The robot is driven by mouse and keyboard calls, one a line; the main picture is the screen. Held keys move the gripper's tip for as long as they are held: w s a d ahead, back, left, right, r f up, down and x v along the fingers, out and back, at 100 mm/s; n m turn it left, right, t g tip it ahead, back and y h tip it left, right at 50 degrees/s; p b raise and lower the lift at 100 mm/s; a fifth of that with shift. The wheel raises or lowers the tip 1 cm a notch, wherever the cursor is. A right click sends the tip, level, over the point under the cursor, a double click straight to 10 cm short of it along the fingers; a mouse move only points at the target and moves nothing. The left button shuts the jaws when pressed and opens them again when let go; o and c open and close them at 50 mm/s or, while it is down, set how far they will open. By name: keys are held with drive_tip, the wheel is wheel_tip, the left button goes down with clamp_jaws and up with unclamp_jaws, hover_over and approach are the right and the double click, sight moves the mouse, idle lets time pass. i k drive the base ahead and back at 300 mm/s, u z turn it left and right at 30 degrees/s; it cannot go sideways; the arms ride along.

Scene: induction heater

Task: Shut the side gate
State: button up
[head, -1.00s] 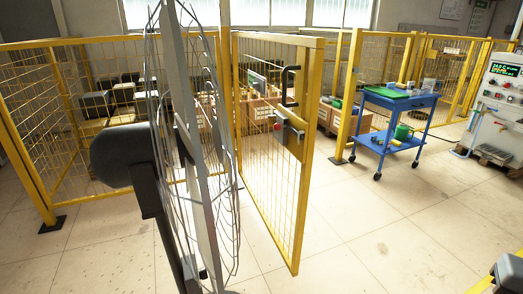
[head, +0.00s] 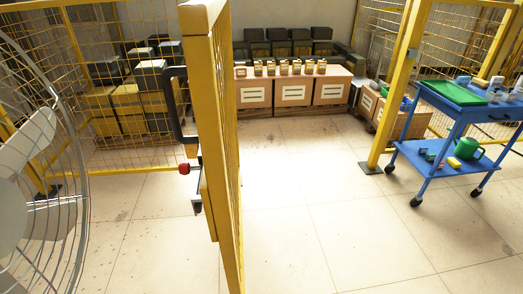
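The side gate (head: 227,150) is a yellow-framed mesh panel, seen nearly edge-on in the middle of the head view. It stands open, swung out toward me, with a wide gap between it and the yellow fence post (head: 396,85) on the right. A black pull handle (head: 177,108) and a lock with a red knob (head: 184,168) are on the gate's left face. My gripper is not in the view, so its state and distance from the gate are hidden.
A fan in a wire cage (head: 40,170) stands close on the left. A blue trolley (head: 462,135) with a green tray and watering can stands at right. Boxes (head: 292,92) line the back behind the opening. The floor (head: 330,215) between gate and trolley is clear.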

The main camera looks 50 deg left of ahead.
sight(197, 18)
drive_tip(key=i, duration=0.6)
drive_tip(key=u, duration=2.45)
drive_tip(key=k, duration=1.15)
drive_tip(key=u, duration=0.55)
drive_tip(key=i, duration=1.35)
drive_tip(key=z, duration=1.05)
